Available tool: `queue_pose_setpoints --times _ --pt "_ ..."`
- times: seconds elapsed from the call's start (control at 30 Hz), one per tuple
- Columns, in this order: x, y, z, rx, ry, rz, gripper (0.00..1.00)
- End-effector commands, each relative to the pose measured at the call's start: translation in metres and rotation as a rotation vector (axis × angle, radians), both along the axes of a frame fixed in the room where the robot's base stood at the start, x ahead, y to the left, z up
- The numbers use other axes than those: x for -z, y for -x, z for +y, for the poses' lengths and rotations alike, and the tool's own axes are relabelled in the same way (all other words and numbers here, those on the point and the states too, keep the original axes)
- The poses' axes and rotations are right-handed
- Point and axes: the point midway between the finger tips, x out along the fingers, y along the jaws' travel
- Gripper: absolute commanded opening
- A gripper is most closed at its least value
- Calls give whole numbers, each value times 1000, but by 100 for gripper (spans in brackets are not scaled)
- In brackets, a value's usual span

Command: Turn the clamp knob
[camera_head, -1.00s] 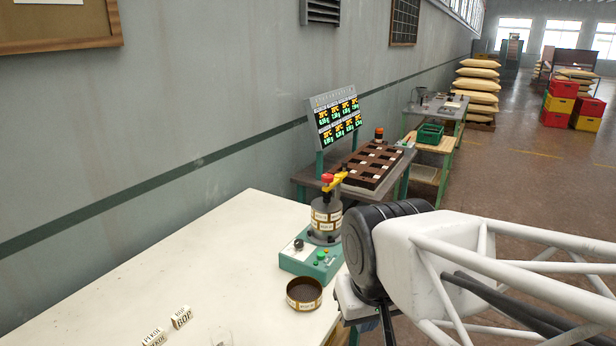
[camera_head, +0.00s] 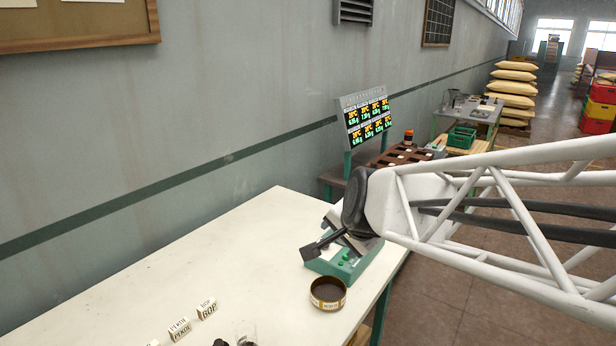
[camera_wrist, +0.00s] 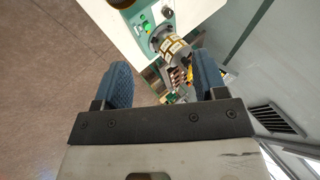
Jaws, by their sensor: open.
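The sorter with its green base shows in the head view (camera_head: 345,262), with its upper part hidden behind my arm. In the wrist view its banded drum stack (camera_wrist: 173,47) stands on the green base (camera_wrist: 150,28), beyond the fingers. A yellow clamp part (camera_wrist: 190,74) shows at the top of the stack, near the right finger. The clamp knob is hidden in the head view and I cannot tell it clearly in the wrist view. My gripper (camera_wrist: 164,78) is open with its two blue pads apart and nothing visibly held.
A round brown tin (camera_head: 328,293) stands on the white table (camera_head: 200,265) in front of the sorter. Small label blocks (camera_head: 207,309) lie at the table's front. A display board (camera_head: 369,120) stands behind. The table's left is clear.

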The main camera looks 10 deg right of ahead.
Motion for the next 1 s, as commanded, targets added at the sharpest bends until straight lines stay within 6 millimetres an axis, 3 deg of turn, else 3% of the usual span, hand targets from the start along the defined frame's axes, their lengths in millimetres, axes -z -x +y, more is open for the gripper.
queue_pose_setpoints --times 0.2,0.5,0.8,1.0 --pt "-10 -75 -1 319 -291 -154 65" --pt "-13 -162 -16 730 -741 -370 65" --pt "-2 -228 -43 1074 -1224 -607 65" --pt "16 -256 -65 1246 -1553 -786 65"
